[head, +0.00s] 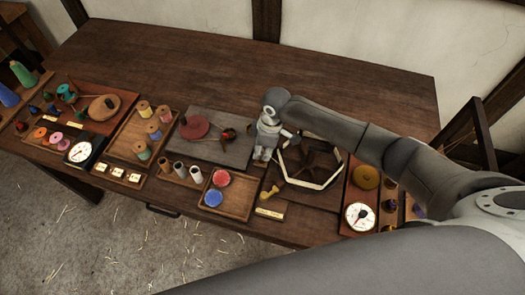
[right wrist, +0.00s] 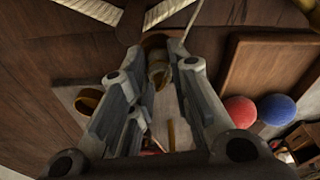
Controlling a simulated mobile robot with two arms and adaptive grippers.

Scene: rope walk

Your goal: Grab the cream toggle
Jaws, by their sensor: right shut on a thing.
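My right gripper (head: 264,155) is low over the table, just left of the white hexagonal frame (head: 333,183). In the right wrist view its two fingers (right wrist: 158,78) are closed on a small cream piece, which I take to be the cream toggle (right wrist: 158,70). The fingers hide much of it, and I cannot make it out in the head view. A thin pale cord (right wrist: 187,25) runs near the fingertips. My left gripper is not in view.
A tray with red and blue balls (head: 214,198) is left of the gripper. A yellow piece (head: 269,192) and a label plate (head: 270,212) are in front. Spool trays and dials stand further left. The table's back (head: 200,60) is clear.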

